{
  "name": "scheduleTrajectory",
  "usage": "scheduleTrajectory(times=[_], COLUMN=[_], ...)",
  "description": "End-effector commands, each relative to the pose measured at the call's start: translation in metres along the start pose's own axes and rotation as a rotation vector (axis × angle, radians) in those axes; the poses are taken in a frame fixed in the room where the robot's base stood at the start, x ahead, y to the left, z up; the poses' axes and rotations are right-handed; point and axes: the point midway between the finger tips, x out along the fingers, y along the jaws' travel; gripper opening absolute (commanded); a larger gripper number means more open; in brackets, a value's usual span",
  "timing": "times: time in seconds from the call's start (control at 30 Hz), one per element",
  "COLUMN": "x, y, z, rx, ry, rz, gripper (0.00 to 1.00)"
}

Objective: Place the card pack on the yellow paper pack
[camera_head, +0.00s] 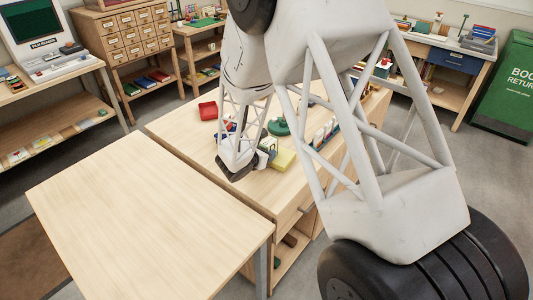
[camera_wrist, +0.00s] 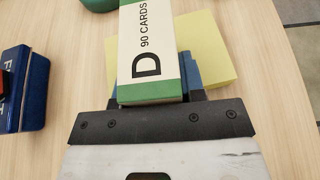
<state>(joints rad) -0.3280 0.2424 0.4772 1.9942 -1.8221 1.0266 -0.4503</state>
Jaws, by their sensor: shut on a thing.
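The card pack (camera_wrist: 150,45) is a cream box with green edges, marked "D 90 CARDS". My gripper (camera_wrist: 155,88) is shut on its near end in the wrist view, with blue finger parts beside it. The yellow paper pack (camera_wrist: 212,48) lies behind and beneath the card pack in that view, its left part and middle covered. I cannot tell whether the two touch. In the head view the yellow paper pack (camera_head: 284,159) lies on the wooden table, just right of my gripper (camera_head: 247,165). My arm hides much of that area.
A blue block with a red part (camera_wrist: 26,90) stands left of my gripper in the wrist view. On the table are a green round thing (camera_head: 279,128) and a red box (camera_head: 207,110). The nearer table (camera_head: 145,205) is bare.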

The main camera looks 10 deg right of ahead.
Motion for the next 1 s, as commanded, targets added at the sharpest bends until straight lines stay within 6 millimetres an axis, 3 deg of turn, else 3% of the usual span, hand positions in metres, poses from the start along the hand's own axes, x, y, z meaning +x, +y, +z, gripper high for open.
scheduleTrajectory(times=[0.37,0.4,0.57,1.0], x=[0.0010,0.0012,0.0011,-0.0011], y=[0.0000,0.0001,0.0000,-0.0001], z=[-0.0023,-0.0027,-0.0025,0.0007], rx=[0.000,0.001,0.001,0.001], ry=[0.000,0.000,0.000,0.000], rz=[0.000,0.000,0.000,0.000], gripper=[0.13,0.38,0.62,0.62])
